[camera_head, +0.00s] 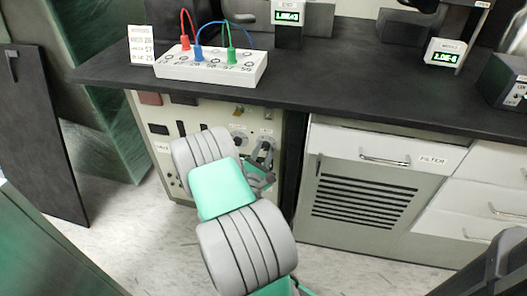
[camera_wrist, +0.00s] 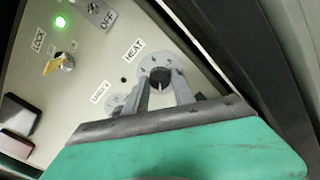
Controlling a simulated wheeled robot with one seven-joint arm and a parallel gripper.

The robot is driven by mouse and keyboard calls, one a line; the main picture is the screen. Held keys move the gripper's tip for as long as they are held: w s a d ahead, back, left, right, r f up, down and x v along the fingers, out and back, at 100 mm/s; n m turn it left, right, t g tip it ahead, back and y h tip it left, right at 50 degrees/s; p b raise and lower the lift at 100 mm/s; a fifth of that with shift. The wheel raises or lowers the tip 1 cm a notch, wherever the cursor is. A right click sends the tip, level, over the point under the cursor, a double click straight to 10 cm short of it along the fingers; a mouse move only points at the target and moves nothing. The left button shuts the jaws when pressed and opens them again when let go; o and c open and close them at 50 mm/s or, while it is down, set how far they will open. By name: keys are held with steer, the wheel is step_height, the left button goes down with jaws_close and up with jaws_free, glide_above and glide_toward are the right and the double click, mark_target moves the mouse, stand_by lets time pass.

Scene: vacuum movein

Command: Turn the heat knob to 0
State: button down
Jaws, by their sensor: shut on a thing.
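The heat knob (camera_wrist: 160,80) sits on a pale round dial under the "HEAT" label (camera_wrist: 134,57) on a cream control panel (camera_wrist: 85,85). In the wrist view my gripper (camera_wrist: 160,86) has its two grey fingers at the dial, one on each side of the knob, and is shut on it. In the head view my gripper (camera_head: 262,158) reaches the panel (camera_head: 160,130) below the counter, and my arm hides part of the panel. A second dial (camera_wrist: 113,101) is beside it, partly behind a finger.
A lit green lamp (camera_wrist: 60,22), a key in the lock (camera_wrist: 64,62) and dark buttons (camera_wrist: 18,115) are on the panel. The counter (camera_head: 300,75) overhangs it. A filter cabinet (camera_head: 365,190) stands to the right, and a dark board (camera_head: 40,130) leans at the left.

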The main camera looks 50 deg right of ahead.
steer(key=c, duration=1.1)
jaws_free()
steer(key=shift+o, duration=0.2)
steer(key=shift+a, duration=0.1)
steer(key=b+v, duration=0.2)
steer(key=v, duration=0.5)
steer(key=shift+s+a+b, duration=0.25)
steer(key=shift+b, duration=0.05)
